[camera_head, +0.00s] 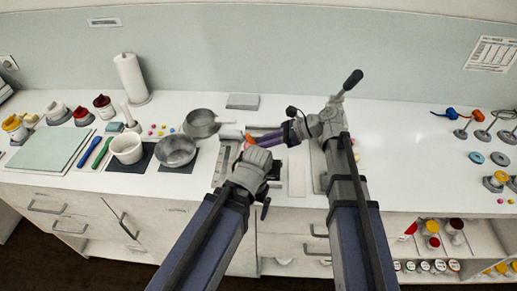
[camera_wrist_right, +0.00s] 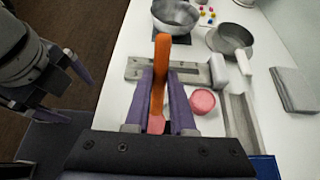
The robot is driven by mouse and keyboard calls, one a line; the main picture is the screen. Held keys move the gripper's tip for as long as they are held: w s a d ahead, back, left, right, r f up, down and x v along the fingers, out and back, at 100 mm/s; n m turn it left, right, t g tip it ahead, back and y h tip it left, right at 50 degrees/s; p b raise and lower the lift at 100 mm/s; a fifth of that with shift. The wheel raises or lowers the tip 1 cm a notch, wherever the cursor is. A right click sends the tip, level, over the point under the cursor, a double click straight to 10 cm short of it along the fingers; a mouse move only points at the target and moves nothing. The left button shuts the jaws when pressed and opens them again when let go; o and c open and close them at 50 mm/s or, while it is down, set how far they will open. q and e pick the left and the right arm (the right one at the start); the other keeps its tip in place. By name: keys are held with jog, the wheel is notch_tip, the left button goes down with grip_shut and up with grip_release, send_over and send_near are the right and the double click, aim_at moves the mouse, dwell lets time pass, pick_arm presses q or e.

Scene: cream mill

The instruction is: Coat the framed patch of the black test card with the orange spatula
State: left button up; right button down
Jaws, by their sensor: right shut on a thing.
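The orange spatula (camera_wrist_right: 161,70) is gripped between the purple fingers of my right gripper (camera_wrist_right: 164,104). In the head view my right gripper (camera_head: 266,138) points left over the worktop, with an orange bit of the spatula (camera_head: 248,137) at its tips. My left gripper (camera_head: 272,190) is lower in the head view, in front of the right one. In the right wrist view my left gripper (camera_wrist_right: 68,90) shows its fingers apart with nothing between them. I cannot make out the black test card or its framed patch; my arms cover part of the worktop.
Steel bowls (camera_head: 176,151) and (camera_head: 200,124) and a white pot (camera_head: 127,148) stand left of my grippers. A pink round thing (camera_wrist_right: 202,101) lies beside the right gripper. Blue (camera_head: 89,151) and green (camera_head: 103,152) spatulas lie farther left. A grey block (camera_head: 243,101) lies behind.

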jog(key=shift+f, duration=0.3)
dwell(0.5)
jog(key=shift+s, duration=0.15)
jog(key=s, duration=0.2)
jog(key=shift+s, duration=0.4)
jog(key=shift+w+r, duration=0.1)
jog(key=shift+w, duration=0.05)
jog(key=shift+w+a, duration=0.1)
jog(key=shift+w, duration=1.35)
jog(key=w, duration=0.3)
